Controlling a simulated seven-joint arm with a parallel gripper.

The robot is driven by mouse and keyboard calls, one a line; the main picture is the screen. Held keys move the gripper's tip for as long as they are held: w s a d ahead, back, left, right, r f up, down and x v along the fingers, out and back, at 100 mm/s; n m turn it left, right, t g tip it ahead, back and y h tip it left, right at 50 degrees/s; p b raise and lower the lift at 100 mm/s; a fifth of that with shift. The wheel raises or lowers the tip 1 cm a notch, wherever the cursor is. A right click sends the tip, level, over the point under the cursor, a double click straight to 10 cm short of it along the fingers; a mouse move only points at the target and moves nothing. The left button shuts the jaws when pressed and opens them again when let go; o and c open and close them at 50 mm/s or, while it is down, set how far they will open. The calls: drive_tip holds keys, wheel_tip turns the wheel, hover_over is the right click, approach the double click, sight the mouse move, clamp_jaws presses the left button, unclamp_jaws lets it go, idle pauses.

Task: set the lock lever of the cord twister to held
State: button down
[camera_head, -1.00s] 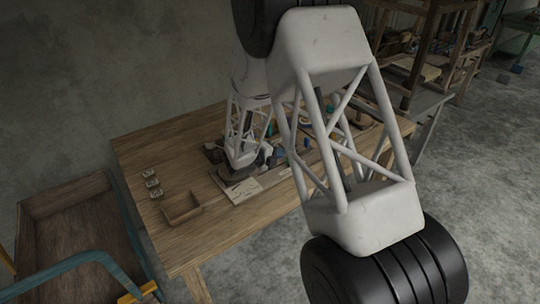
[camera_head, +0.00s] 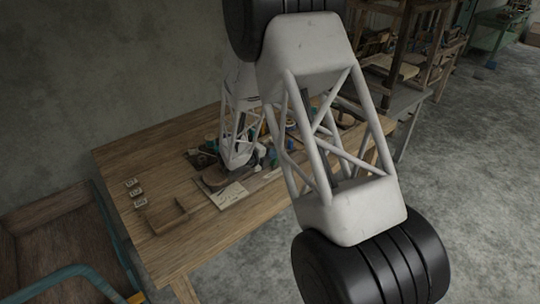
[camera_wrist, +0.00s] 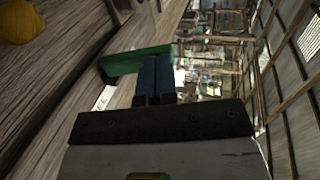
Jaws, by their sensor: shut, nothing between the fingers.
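In the wrist view my gripper (camera_wrist: 157,60) is shut, its two dark fingers side by side with nothing held. A green bar-like part (camera_wrist: 132,61) lies across the view right at the fingertips. I cannot tell whether they touch it, or whether it is the lock lever of the cord twister. In the head view my arm reaches down over the wooden table (camera_head: 150,165), among small dark, green and blue parts. The gripper is hidden there, and I cannot make out the twister or its lever setting.
A pale board (camera_head: 229,195), an open wooden box (camera_head: 167,215) and small light blocks (camera_head: 136,193) lie on the table. A yellow rounded thing (camera_wrist: 20,22) shows in the wrist view. A wooden crate-like cart (camera_head: 50,235) stands at left.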

drive_tip(key=shift+w+d+g+y, duration=0.45)
drive_tip(key=shift+d+g+y, duration=0.05)
drive_tip(key=shift+g+y, duration=0.1)
drive_tip(key=shift+d+f, duration=0.1)
drive_tip(key=shift+f, duration=0.05)
drive_tip(key=shift+s+f, duration=0.1)
drive_tip(key=shift+s+a+f, duration=0.2)
drive_tip(key=shift+s+a, duration=0.25)
drive_tip(key=shift+a, duration=0.05)
drive_tip(key=shift+a+r, duration=0.2)
drive_tip(key=shift+a, duration=0.05)
drive_tip(key=shift+s+a+r, duration=0.15)
drive_tip(key=shift+s+a, duration=0.1)
drive_tip(key=shift+s, duration=0.05)
drive_tip(key=v, duration=1.3)
drive_tip(key=shift+f, duration=0.3)
drive_tip(key=shift+s+a, duration=0.1)
drive_tip(key=shift+s, duration=0.05)
